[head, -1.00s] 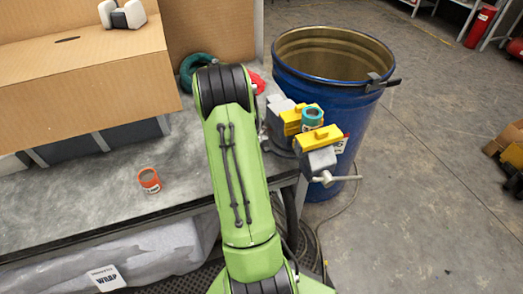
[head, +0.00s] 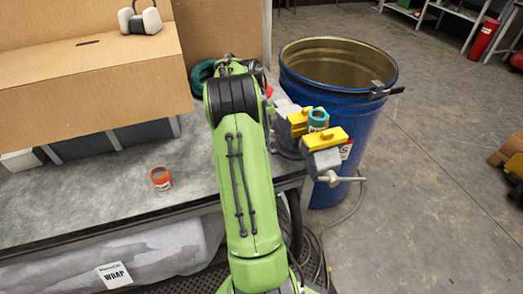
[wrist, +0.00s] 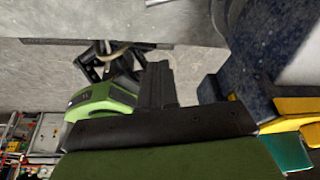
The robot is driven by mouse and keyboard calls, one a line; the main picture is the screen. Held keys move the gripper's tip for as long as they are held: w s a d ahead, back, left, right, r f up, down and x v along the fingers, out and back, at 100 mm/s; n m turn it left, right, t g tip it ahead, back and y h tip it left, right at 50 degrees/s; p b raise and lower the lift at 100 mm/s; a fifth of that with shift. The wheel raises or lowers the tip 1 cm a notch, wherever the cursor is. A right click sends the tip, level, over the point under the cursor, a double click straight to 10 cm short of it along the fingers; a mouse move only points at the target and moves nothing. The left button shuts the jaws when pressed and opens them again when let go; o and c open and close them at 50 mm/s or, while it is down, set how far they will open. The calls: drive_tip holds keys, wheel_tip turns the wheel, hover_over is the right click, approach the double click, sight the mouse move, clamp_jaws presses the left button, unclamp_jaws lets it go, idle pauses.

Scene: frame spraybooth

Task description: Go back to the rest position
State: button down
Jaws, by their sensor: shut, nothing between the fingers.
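My gripper (wrist: 157,70) shows in the wrist view as dark fingers close together, with nothing between them. In the head view my green arm reaches over the bench's right part, and its elbow hides the gripper. The yellow-jawed vise (head: 325,140) stands at the bench's right corner, right of my arm. A teal tape roll (head: 318,119) sits at its jaws. In the wrist view the yellow of the vise (wrist: 295,106) and some teal (wrist: 288,152) show at the lower right, beside the gripper body.
A blue drum (head: 335,90) stands behind the vise. A cardboard box (head: 85,85) fills the bench's back left. A cable lies on the floor by the bench. The floor at right is mostly clear.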

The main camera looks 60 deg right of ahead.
drive_tip(key=d+p+v, duration=0.1)
drive_tip(key=p+v, duration=0.1)
drive_tip(key=v, duration=0.4)
drive_tip(key=shift+w, duration=0.35)
